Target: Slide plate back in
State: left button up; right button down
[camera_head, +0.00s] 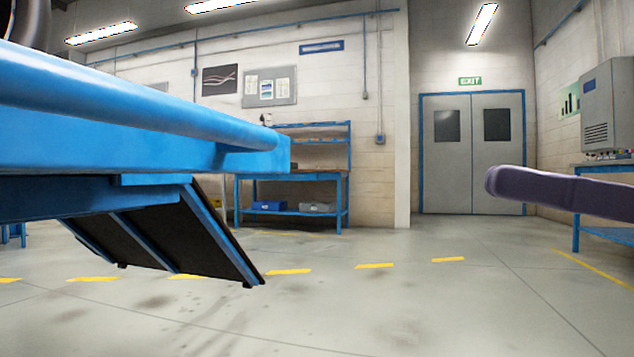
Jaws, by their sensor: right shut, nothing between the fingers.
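A large blue lift table (100,125) fills the left of the view, close to me. A dark slanted plate (205,235) with blue edges hangs under its end, tilted down toward the floor at the right. More dark slanted surface (137,243) shows to its left; whether it is one piece with the plate I cannot tell. My left gripper is not in view.
A blue workbench (290,176) with bins on its lower shelf stands against the back wall. Grey double doors (473,155) are at the back. A grey cabinet (607,105) stands on a bench at the right. The floor (400,300) in the middle is clear, with yellow dashes.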

aim_at(268, 139)
jog(key=b+x, duration=0.1)
jog(key=x, duration=1.1)
jog(key=shift+s+a+r, duration=0.15)
jog(key=shift+a, duration=0.1)
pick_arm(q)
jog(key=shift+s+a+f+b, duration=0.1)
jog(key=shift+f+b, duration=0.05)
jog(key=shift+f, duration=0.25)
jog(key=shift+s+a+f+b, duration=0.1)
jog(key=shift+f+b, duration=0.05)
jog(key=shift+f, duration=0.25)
pick_arm(e)
jog(key=shift+w+a+r, duration=0.1)
jog(key=shift+w+a, duration=0.1)
jog(key=shift+a, duration=0.2)
jog(key=shift+a, duration=0.1)
